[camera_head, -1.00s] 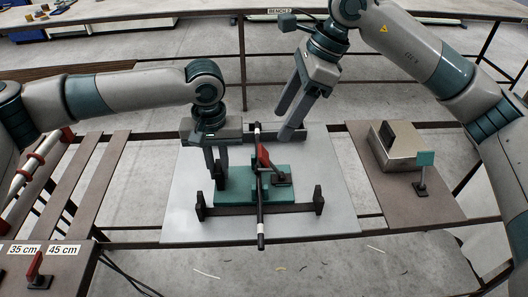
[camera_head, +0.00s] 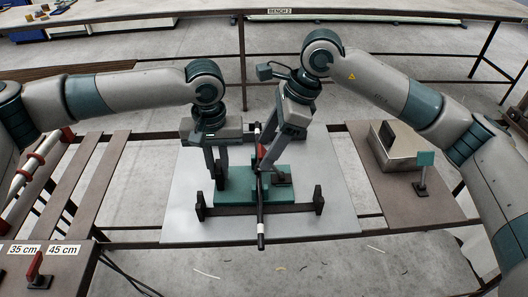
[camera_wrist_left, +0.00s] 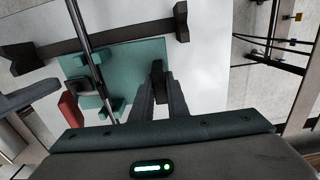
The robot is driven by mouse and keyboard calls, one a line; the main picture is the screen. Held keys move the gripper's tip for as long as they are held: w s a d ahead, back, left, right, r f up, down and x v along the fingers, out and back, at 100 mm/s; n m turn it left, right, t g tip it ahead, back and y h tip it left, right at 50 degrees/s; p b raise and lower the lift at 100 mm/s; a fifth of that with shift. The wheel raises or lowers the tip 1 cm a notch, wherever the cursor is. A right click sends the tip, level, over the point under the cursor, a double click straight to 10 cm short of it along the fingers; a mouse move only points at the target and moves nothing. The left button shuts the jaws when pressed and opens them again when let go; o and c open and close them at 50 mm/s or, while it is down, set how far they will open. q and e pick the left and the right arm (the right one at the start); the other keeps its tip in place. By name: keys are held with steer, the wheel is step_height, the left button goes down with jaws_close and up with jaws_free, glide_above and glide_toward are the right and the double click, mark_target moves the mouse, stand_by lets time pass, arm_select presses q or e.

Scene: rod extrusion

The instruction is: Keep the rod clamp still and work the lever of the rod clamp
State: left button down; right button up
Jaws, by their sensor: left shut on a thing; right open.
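The rod clamp has a green base (camera_head: 236,196) on a pale grey plate (camera_head: 185,222); the base also shows in the left wrist view (camera_wrist_left: 140,55). A dark rod with light bands (camera_head: 261,228) runs across it. The red lever (camera_wrist_left: 70,112) stands up beside the rod and is mostly hidden by my right gripper in the head view. My left gripper (camera_head: 218,180) is shut on a dark upright part of the clamp (camera_wrist_left: 157,68) at its left side. My right gripper (camera_head: 262,170) is open, with its fingers down at the lever; contact cannot be told.
Dark brackets (camera_head: 318,200) stand around the base. A metal box (camera_head: 392,150) and a green-topped post (camera_head: 424,168) stand on the right board. A rack marked 35 cm and 45 cm (camera_head: 45,250) is at the left.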

steer(key=shift+x, duration=1.3)
jaws_close()
